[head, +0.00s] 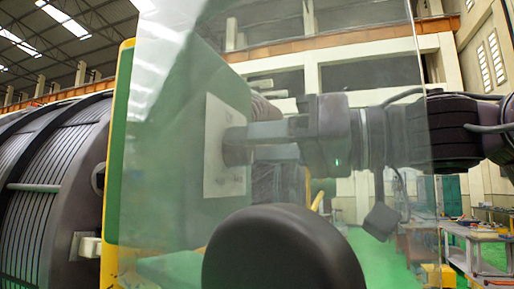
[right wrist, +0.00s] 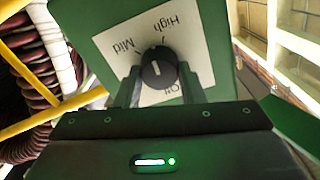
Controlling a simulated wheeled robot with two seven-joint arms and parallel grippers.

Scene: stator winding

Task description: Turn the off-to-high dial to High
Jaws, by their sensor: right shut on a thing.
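The black dial (right wrist: 158,72) sits on a white label plate (right wrist: 112,40) marked High, Mid and Off. A pale line shows on the dial's face; I cannot tell surely which label it points to. In the head view the dial (head: 236,148) sticks out from the plate (head: 222,183) on a green box (head: 185,110). My right gripper (head: 252,143) reaches it from the right and is shut on it. In the right wrist view its two fingers (right wrist: 159,84) stand on either side of the dial. My left gripper is not in view.
A clear sheet (head: 395,60) stands across the head view in front of the box. A large ribbed drum (head: 45,180) is at the left. Striped winding coils (right wrist: 35,90) and yellow bars lie left of the box. A workbench (head: 475,240) stands far right.

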